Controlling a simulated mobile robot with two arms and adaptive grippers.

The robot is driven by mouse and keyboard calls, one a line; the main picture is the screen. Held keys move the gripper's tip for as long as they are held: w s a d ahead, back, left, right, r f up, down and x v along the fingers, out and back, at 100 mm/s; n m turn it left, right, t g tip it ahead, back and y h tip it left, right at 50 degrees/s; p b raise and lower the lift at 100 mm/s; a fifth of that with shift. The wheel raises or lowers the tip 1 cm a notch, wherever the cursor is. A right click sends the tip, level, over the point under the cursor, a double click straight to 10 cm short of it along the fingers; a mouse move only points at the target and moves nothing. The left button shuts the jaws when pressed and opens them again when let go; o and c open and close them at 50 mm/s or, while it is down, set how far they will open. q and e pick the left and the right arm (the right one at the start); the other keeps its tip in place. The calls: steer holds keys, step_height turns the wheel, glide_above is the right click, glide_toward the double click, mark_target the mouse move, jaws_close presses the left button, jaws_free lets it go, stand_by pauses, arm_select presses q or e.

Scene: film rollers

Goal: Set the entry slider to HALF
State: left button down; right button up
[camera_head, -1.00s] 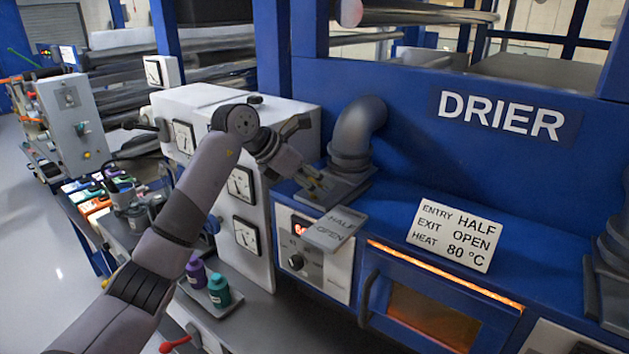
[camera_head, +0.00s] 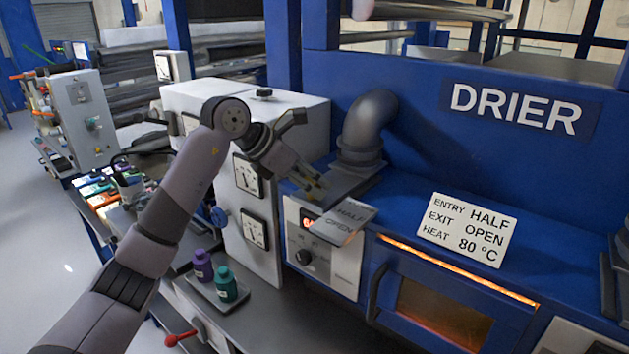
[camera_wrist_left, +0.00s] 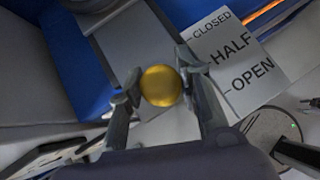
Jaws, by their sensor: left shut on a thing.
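The entry slider is a grey plate (camera_wrist_left: 134,38) with a round yellow knob (camera_wrist_left: 161,86), at the foot of the grey elbow pipe. My left gripper (camera_head: 318,186) is shut on the knob, with one finger on each side of it in the left wrist view (camera_wrist_left: 158,90). The label plate (camera_wrist_left: 238,62) beside it reads CLOSED, HALF, OPEN. In the wrist view the knob looks roughly in line with HALF, but the slant makes the exact match uncertain. In the head view the label plate (camera_head: 345,217) shows HALF and OPEN; the fingers largely hide the knob.
The blue drier (camera_head: 440,130) carries a card (camera_head: 467,231) reading ENTRY HALF, EXIT OPEN, HEAT 80 °C. The elbow pipe (camera_head: 366,125) rises close behind the gripper. A white gauge cabinet (camera_head: 245,112) stands left, beside my arm. Purple and teal bottles (camera_head: 214,276) stand below.

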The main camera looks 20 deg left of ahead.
arm_select(q)
steer(key=c, duration=1.5)
jaws_free()
steer(key=shift+c, duration=0.2)
steer(key=o, duration=0.4)
steer(key=shift+a, duration=0.1)
steer(key=shift+c, duration=0.2)
steer(key=v, duration=1.2)
